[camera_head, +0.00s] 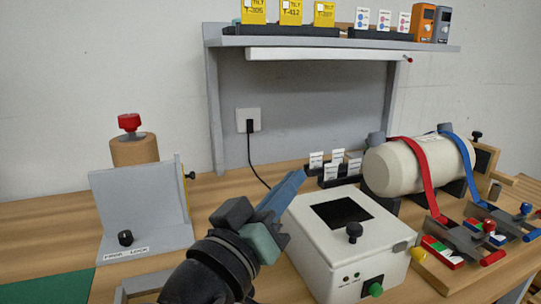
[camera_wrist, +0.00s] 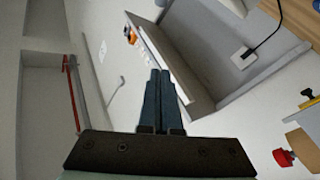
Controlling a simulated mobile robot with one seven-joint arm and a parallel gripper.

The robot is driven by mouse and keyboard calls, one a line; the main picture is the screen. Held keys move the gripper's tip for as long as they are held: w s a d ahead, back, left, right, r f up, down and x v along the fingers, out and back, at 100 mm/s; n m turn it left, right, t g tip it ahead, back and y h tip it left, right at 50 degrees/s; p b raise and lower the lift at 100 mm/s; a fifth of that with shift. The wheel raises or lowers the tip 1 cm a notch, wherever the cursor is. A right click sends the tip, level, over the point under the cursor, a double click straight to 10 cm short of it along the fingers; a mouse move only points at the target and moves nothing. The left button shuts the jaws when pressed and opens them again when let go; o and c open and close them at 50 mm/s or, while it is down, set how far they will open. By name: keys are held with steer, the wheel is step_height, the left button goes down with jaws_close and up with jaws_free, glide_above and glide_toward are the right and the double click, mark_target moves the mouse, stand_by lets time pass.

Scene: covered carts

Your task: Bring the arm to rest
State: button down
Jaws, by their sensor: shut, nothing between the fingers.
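My gripper (camera_head: 290,190) is raised above the wooden bench (camera_head: 50,218) in the head view, between the grey angled stand and the white box. Its two blue-grey fingers lie together with nothing between them. In the wrist view the fingers (camera_wrist: 160,80) are side by side, pointing toward the wall and the shelf unit. The arm comes up from the bottom of the head view, and its wrist hides part of the bench and part of the white box's left edge.
The white box (camera_head: 335,245) with a black window stands just right of my gripper. A cream cylinder (camera_head: 400,168) with red and blue straps is behind it. A grey stand (camera_head: 140,205) and red-knobbed brown cylinder (camera_head: 135,148) are left. A shelf (camera_head: 340,42) overhangs the back.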

steer(key=s+a+r+t+y, duration=0.1)
steer(key=s+r+t+y, duration=0.5)
steer(key=r, duration=0.4)
steer(key=s+a+r+t+y, duration=0.2)
steer(key=s+r+t+y, duration=0.3)
steer(key=s+r, duration=0.45)
step_height(320, 180, up, 23)
steer(key=w+p, duration=0.2)
steer(key=p, duration=2)
steer(key=shift+w+n+g, duration=0.15)
steer(key=shift+n+g, duration=0.15)
